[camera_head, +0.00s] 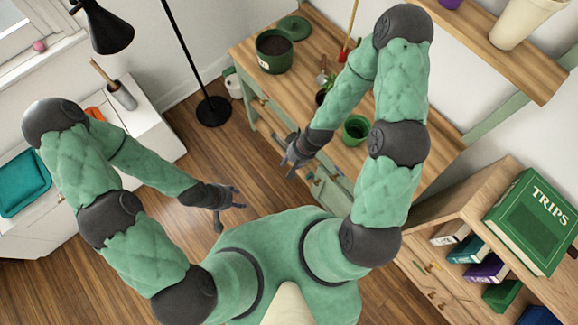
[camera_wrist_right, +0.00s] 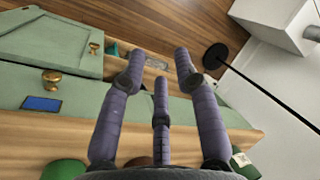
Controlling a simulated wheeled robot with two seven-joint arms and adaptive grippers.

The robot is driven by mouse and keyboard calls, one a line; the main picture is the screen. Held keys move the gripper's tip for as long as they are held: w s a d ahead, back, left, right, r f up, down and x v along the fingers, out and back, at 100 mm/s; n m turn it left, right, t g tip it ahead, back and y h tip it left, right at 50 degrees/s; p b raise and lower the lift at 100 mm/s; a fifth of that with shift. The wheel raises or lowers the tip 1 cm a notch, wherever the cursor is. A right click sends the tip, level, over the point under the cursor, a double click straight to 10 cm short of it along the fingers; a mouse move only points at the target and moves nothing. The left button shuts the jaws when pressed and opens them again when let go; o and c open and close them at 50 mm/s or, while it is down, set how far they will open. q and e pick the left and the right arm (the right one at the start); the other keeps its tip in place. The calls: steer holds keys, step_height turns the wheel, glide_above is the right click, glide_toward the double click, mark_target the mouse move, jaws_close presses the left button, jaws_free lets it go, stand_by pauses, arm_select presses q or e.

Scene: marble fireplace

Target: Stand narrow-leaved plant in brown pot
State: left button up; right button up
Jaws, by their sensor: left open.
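A few green leaves (camera_head: 329,82) show on the wooden workbench, mostly hidden behind my right arm. I cannot tell if they are narrow. A small brown shape, possibly the brown pot (camera_head: 320,97), shows just below them; a brown rim (camera_wrist_right: 138,161) also peeks out behind the fingers in the right wrist view. My right gripper (camera_head: 291,160) is at the bench's front edge, with its fingers spread and empty. My left gripper (camera_head: 238,204) is open and empty over the floor, well away from the bench.
A large green pot of dark soil (camera_head: 273,50) and a small green pot (camera_head: 355,128) stand on the workbench (camera_head: 335,155). A black floor lamp (camera_head: 213,110) stands left of it. A shelf with books (camera_head: 535,215) is at right. A white cabinet (camera_head: 150,135) is at left.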

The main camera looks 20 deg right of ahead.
steer(key=s+a+f+m, duration=0.1)
steer(key=s+a+f, duration=0.1)
steer(key=s, duration=0.4)
steer(key=shift+s+a+f+g, duration=0.3)
steer(key=shift+s+a+f, duration=0.05)
steer(key=shift+f, duration=0.1)
